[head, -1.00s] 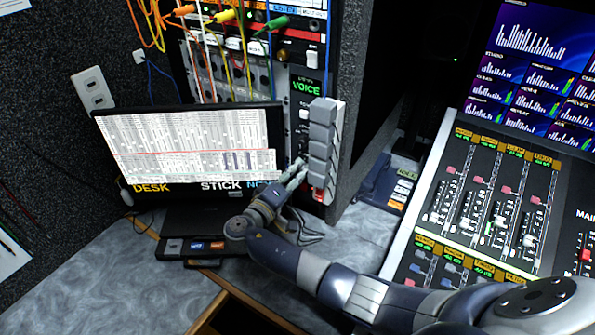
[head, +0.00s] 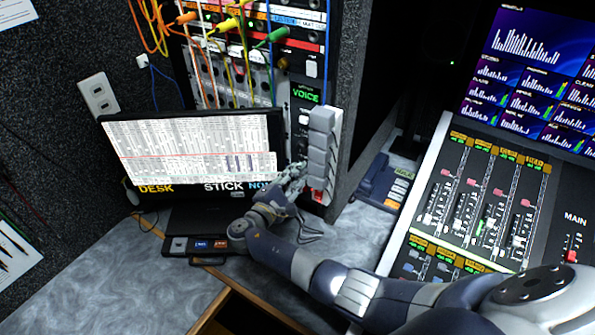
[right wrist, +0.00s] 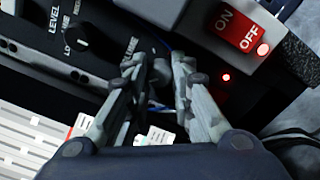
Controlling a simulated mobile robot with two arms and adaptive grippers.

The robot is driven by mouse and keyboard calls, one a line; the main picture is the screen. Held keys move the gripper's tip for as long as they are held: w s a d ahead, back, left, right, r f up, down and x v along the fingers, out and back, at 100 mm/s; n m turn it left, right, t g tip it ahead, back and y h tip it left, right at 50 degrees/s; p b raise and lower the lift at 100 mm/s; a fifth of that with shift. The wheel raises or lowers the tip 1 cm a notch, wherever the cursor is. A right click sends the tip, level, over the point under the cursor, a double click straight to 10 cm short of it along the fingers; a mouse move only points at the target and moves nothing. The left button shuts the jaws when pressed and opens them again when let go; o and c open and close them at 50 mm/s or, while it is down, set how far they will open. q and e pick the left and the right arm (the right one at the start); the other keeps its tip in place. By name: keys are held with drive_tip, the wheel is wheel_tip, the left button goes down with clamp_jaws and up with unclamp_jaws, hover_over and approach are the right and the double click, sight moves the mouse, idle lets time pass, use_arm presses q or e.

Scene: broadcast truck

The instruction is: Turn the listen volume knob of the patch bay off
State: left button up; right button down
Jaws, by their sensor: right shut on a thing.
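The patch bay (head: 235,60) stands at the upper middle of the head view, with coloured cables plugged into it. Below it is a black panel with a green VOICE display (head: 306,96). My right gripper (head: 298,172) reaches that panel's lower part, beside the monitor. In the right wrist view its fingertips (right wrist: 159,76) close on a small dark knob (right wrist: 160,72), which they mostly hide. The lettering beside it is partly covered and I cannot read it surely. Another black knob (right wrist: 75,39), marked LEVEL, sits to the left, clear of the fingers. My left gripper is not in view.
The monitor (head: 190,150) stands close left of my right gripper. A grey block column (head: 321,155) juts out just right of it. A red ON/OFF switch (right wrist: 240,28) is near the fingers. The mixing desk (head: 480,200) fills the right; the grey tabletop (head: 110,270) is clear at left.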

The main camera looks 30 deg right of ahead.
drive_tip(key=shift+s+f+n+p, duration=0.1)
drive_tip(key=shift+n+p, duration=2)
drive_tip(key=shift+n, duration=4.55)
drive_tip(key=shift+s+f+n+p, duration=0.1)
drive_tip(key=shift+n+p, duration=2)
drive_tip(key=shift+n, duration=4.55)
drive_tip(key=c, duration=1.7)
unclamp_jaws()
drive_tip(key=shift+o, duration=0.2)
drive_tip(key=shift+r, duration=0.1)
drive_tip(key=v, duration=1.2)
